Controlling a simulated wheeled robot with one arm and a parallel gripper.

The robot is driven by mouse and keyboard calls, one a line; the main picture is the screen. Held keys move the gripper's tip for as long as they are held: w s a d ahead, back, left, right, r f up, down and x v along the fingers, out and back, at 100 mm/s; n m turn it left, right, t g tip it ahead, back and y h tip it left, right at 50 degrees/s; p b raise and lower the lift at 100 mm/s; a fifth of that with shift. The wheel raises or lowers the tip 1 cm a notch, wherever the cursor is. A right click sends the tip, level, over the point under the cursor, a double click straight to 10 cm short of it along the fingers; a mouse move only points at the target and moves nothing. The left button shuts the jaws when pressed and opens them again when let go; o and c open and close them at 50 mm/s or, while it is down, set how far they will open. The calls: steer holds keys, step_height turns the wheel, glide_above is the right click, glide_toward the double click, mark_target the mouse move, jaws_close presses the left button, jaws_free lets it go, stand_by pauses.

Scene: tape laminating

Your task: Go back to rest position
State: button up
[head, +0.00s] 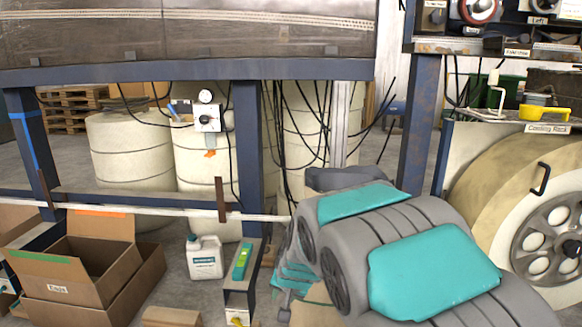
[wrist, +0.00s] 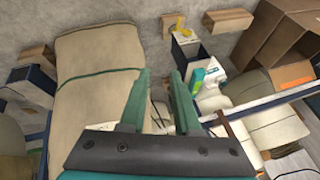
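My gripper (wrist: 160,74) shows in the wrist view with its two green fingers apart and nothing held between them. It points toward the floor area beside a large beige wrapped bundle (wrist: 95,40). In the head view my grey and teal arm fills the lower middle and right; the gripper itself is hidden or too unclear to make out there.
A blue frame post (head: 248,150) and a white rail (head: 150,211) stand close to my arm. Open cardboard boxes (head: 98,223), a white jug (head: 204,262) and a green-yellow tool (head: 242,261) sit lower left. A large beige roll (head: 490,200) is at right.

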steer(key=s+d+r+n+g, duration=0.1)
steer(key=s+d, duration=0.4)
steer(key=s, duration=0.7)
steer(key=s+d+r+n+g+h+p, duration=0.1)
steer(key=s+d+r+g, duration=0.2)
steer(key=s, duration=1)
steer(key=s+d+r+n+g+h+p, duration=0.1)
steer(key=s+d+r+g, duration=0.1)
steer(key=s+d, duration=0.7)
steer(key=s+g, duration=0.1)
steer(key=s, duration=0.3)
steer(key=shift+r, duration=0.4)
